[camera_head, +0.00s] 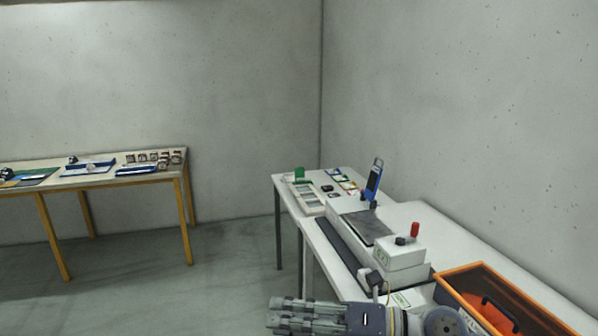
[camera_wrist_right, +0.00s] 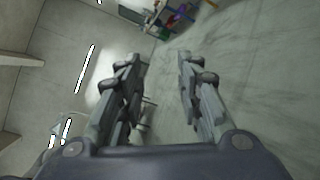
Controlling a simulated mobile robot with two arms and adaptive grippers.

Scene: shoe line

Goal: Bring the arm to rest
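My right gripper (camera_head: 272,314) is at the bottom of the head view, pointing left, in front of the near edge of the white table. In the right wrist view its two fingers (camera_wrist_right: 160,62) stand apart with nothing between them. Floor and wall show in the gap. My left gripper is not in either view.
A white table (camera_head: 408,218) along the right wall bears a white machine (camera_head: 400,255), a blue handheld device (camera_head: 374,180) and an orange-rimmed crate (camera_head: 478,268). A yellow-legged table (camera_head: 187,215) with small parts stands at left. The floor (camera_head: 235,262) between them is clear.

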